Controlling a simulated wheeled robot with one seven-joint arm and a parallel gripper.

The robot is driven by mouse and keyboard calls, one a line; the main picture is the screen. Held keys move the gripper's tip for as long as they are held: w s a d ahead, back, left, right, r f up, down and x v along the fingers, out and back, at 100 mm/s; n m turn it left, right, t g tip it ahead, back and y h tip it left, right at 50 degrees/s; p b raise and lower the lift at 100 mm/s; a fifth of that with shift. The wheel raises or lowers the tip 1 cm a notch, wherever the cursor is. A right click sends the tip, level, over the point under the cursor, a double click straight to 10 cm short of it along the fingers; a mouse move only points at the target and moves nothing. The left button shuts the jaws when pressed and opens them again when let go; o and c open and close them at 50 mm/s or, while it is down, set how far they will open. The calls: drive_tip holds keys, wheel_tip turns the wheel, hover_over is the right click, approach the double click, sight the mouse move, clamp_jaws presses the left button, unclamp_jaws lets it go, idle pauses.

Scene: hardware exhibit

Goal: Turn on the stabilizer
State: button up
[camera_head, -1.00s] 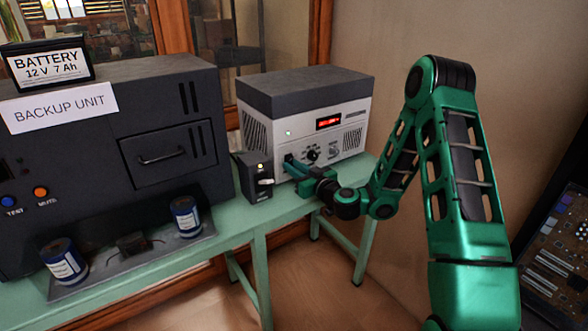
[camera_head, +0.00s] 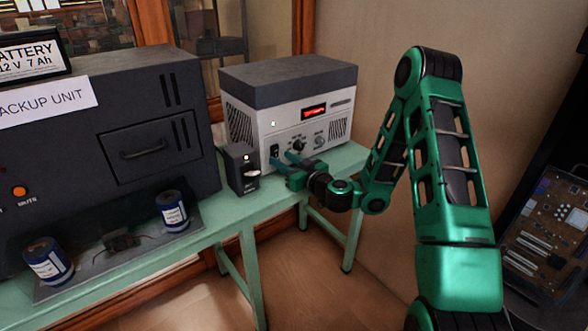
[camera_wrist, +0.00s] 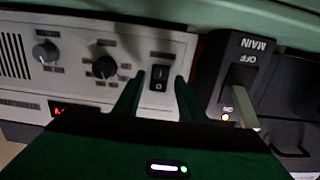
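The stabilizer (camera_head: 300,118) is the pale box with a dark grey top on the green bench, its red display lit. A black rocker switch (camera_head: 274,151) is at the lower left of its front. In the wrist view, which is upside down, the rocker switch (camera_wrist: 160,76) shows I and O marks; its exact position is hard to tell. My gripper (camera_head: 281,157) is in front of the switch. In the wrist view my gripper (camera_wrist: 156,97) has its two green fingers spread apart, one to each side below the switch, with nothing between them. Contact is not visible.
A black box (camera_head: 241,168) with a lever stands close left of the stabilizer; the wrist view shows MAIN and OFF on it. The large dark backup unit (camera_head: 150,110) stands further left. Bench space right of my gripper is clear.

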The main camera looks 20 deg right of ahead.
drive_tip(key=v, duration=0.4)
drive_tip(key=shift+s+d+f, duration=0.1)
drive_tip(key=shift+s+d, duration=0.1)
drive_tip(key=shift+s, duration=0.05)
drive_tip(key=shift+v, duration=2)
drive_tip(key=shift+a, duration=0.1)
